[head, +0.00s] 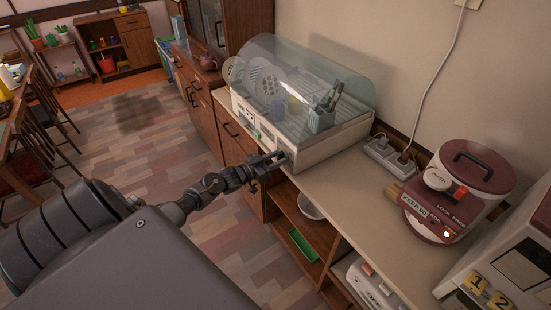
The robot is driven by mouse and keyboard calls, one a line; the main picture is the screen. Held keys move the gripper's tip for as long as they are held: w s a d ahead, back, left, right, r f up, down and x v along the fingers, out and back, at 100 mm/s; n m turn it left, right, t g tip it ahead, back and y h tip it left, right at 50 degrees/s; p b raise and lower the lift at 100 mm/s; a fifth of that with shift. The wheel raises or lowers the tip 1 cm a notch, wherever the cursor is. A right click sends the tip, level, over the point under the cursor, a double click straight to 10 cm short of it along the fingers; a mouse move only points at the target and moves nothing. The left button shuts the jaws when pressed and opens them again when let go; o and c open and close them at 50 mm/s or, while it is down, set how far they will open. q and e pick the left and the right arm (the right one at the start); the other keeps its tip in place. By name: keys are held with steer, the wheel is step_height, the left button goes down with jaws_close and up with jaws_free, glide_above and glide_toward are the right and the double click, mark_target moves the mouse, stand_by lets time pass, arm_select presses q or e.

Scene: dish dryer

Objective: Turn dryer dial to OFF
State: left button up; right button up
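The dish dryer (318,148) stands on the counter, a pale box under a clear curved lid, with plates and a utensil holder inside. Its front panel faces left. My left gripper (279,158) is at the near end of that panel, where the dial seems to be. The fingertips are at or very near the panel. The gripper covers this spot, so I cannot make out the dial or its setting. The fingers are too small to tell whether they are open or shut on anything. My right gripper is not in view.
A power strip (383,153) and a red-brown and white rice cooker (472,177) stand to the right on the counter. Open shelves below hold a white bowl (311,206) and a green tray (303,245). The floor on the left is clear up to the chairs.

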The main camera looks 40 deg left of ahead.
arm_select(q)
steer(key=b+v, duration=0.1)
steer(key=v, duration=0.9)
steer(key=shift+s+a+b, duration=0.15)
steer(key=shift+s+b, duration=0.2)
steer(key=s+a+f+g+y, duration=0.2)
steer(key=a+f+y, duration=0.1)
steer(key=f, duration=0.4)
steer(key=s+a+f+g+y, duration=0.2)
steer(key=f, duration=0.5)
steer(key=s+d+f+n+g+y, duration=0.1)
steer(key=s+f+g, duration=0.1)
steer(key=s+f, duration=0.5)
steer(key=s+d+f+g+y, duration=0.1)
steer(key=s+f+g, duration=0.3)
steer(key=f, duration=0.6)
steer(key=s+d+f+g, duration=0.2)
steer(key=s+d+f, duration=0.3)
steer(key=s, duration=0.3)
steer(key=s+d+f+g, duration=0.1)
steer(key=s+d+f, duration=0.3)
steer(key=s+f, duration=0.3)
steer(key=s+d+f+g+h, duration=0.1)
steer(key=s+d+f+g, duration=0.2)
steer(key=s+d, duration=1)
steer(key=shift+d+f+h, duration=0.2)
steer(key=shift+d+h, duration=0.2)
steer(key=shift+d, duration=0.7)
